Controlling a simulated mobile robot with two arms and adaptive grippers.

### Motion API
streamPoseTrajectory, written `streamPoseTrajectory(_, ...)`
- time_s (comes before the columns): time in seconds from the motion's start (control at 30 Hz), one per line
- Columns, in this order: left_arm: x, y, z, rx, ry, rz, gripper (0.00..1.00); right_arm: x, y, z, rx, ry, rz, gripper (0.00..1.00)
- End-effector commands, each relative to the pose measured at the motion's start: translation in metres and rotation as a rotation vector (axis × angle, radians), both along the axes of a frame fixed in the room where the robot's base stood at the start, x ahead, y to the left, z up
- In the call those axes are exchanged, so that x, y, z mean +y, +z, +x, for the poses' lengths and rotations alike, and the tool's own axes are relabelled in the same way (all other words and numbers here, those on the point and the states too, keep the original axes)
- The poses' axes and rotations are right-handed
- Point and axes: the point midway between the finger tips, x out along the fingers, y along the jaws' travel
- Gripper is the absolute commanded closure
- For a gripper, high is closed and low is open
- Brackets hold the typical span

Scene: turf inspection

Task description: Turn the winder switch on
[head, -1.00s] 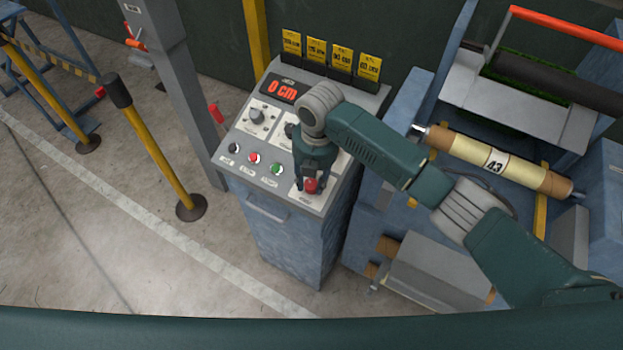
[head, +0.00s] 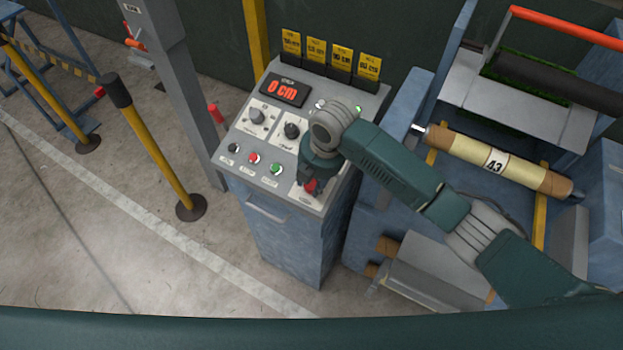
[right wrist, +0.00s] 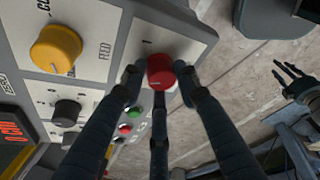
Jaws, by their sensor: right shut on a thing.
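The grey-blue control console (head: 262,190) stands in the middle of the head view. Near its front right corner is a red knob (head: 310,187), mostly covered by my right gripper (head: 309,182). In the right wrist view the red knob (right wrist: 161,69) sits between the dark fingers of my right gripper (right wrist: 160,80), which is shut on it. A dark hand with spread fingers, seemingly my left gripper (right wrist: 298,82), shows empty at the right edge of the wrist view.
The console carries a red "0 cm" display (head: 284,90), a black knob (head: 292,130), a red button (head: 254,158) and a green button (head: 276,169). A roll marked 43 (head: 492,158) lies on the blue machine at right. Yellow posts (head: 160,155) stand at left.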

Motion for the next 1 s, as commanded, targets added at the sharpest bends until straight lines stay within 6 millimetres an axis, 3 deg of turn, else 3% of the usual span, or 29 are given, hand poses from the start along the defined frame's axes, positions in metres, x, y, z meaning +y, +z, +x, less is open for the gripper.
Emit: streamPoseTrajectory(1.0,0.0006,-0.0005,-0.0022,0.004,0.0,0.001,0.6,0.0026,-0.0066,-0.0119,-0.145,-0.87,0.27,0.95)
